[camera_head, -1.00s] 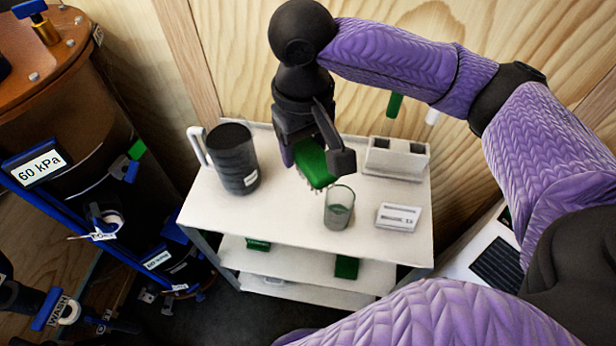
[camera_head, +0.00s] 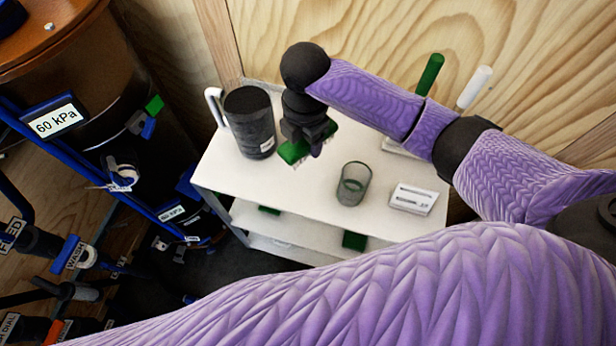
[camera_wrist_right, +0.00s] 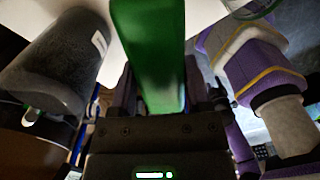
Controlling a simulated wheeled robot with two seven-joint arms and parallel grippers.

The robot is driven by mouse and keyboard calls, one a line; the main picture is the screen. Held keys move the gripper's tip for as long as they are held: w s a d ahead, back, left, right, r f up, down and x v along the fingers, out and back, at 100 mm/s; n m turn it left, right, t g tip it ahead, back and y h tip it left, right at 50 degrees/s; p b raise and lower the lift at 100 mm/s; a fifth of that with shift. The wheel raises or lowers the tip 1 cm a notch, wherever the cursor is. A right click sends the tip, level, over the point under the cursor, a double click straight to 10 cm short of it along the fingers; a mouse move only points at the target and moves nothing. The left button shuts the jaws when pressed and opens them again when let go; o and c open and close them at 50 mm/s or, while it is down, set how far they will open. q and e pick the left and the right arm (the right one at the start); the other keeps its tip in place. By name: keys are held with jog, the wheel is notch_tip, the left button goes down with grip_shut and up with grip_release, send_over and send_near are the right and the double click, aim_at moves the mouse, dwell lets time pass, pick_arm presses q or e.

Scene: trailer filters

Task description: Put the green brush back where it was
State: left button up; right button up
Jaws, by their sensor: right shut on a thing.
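The green brush (camera_head: 292,152) is held by my right gripper (camera_head: 312,140), over the white cart top between the dark pitcher and the clear beaker. In the right wrist view the green brush (camera_wrist_right: 150,60) fills the space between the jaws of my right gripper (camera_wrist_right: 155,105), which are shut on it. In the head view the arm hides part of it. A holder (camera_head: 400,148) at the back right of the cart carries another green handle (camera_head: 430,74) and a white handle (camera_head: 474,87). My purple arm covers much of this holder. My left gripper is out of view.
A dark pitcher (camera_head: 250,122) stands at the cart's back left; it also shows in the right wrist view (camera_wrist_right: 55,65). A clear beaker (camera_head: 354,184) and a small labelled white box (camera_head: 412,199) stand at the front right. The white cart top (camera_head: 300,205) is bare at the front.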

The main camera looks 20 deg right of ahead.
aim_at(306, 180)
jog(key=shift+n, duration=0.8)
notch_tip(306, 180, down, 13)
jog(key=b, duration=0.5)
jog(key=shift+s, duration=0.1)
jog(key=shift+r, duration=0.15)
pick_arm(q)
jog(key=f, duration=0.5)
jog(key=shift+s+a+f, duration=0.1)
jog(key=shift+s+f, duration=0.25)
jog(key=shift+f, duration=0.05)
pick_arm(e)
jog(key=o, duration=1.2)
notch_tip(306, 180, up, 11)
jog(key=p, duration=0.5)
jog(key=shift+r, duration=0.55)
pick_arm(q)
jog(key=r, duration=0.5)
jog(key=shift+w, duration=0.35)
